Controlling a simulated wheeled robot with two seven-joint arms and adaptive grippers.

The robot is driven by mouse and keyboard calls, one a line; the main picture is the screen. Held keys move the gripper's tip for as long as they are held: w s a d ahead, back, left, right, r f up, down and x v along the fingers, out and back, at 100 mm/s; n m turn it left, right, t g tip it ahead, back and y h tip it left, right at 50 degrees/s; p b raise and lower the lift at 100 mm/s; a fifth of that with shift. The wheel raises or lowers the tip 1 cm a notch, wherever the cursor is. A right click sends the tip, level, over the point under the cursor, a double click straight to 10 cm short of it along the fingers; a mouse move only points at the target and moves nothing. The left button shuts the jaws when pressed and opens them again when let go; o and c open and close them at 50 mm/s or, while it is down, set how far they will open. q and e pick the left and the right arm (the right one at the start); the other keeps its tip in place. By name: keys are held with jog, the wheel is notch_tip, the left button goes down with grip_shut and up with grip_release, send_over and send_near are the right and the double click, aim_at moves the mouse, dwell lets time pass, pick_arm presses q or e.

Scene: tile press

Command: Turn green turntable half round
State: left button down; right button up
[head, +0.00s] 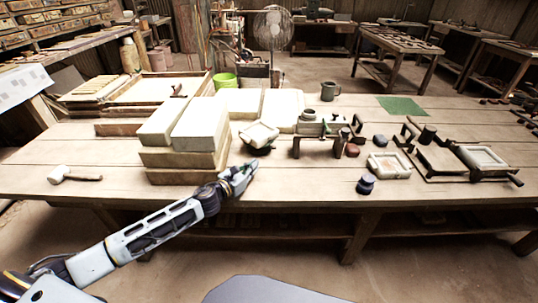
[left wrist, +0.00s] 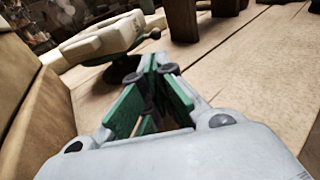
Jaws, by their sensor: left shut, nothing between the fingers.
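The turntable (left wrist: 118,68) shows dark green in the left wrist view, mostly hidden under a pale slab-like piece (left wrist: 100,40). A short dark handle with a round knob (left wrist: 155,34) sticks out to its right. In the head view the pale piece (head: 259,134) sits tilted beside the stacked blocks, with the turntable's dark edge (head: 258,151) below it. My left gripper (head: 251,166) is just in front of the turntable, low over the table. Its green-padded fingers (left wrist: 152,68) are shut with nothing between them, and apart from the turntable. My right gripper is not in view.
Large pale blocks on wooden boards (head: 185,160) stand left of my gripper. A metal press frame (head: 325,135) stands to the right. A dark blue jar (head: 366,184) and a mallet (head: 75,175) are near the front edge. The table front between gripper and jar is clear.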

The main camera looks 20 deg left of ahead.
pick_arm(q)
jog(key=shift+s, duration=0.1)
jog(key=shift+w, duration=0.2)
jog(key=shift+x, duration=3.15)
jog(key=shift+b+x, duration=0.45)
jog(key=shift+x, duration=0.95)
jog(key=shift+w+d, duration=0.15)
jog(key=shift+w, duration=0.1)
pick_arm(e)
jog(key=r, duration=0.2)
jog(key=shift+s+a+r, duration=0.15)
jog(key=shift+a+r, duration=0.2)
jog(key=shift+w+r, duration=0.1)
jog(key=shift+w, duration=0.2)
pick_arm(q)
jog(key=shift+w+d, duration=0.15)
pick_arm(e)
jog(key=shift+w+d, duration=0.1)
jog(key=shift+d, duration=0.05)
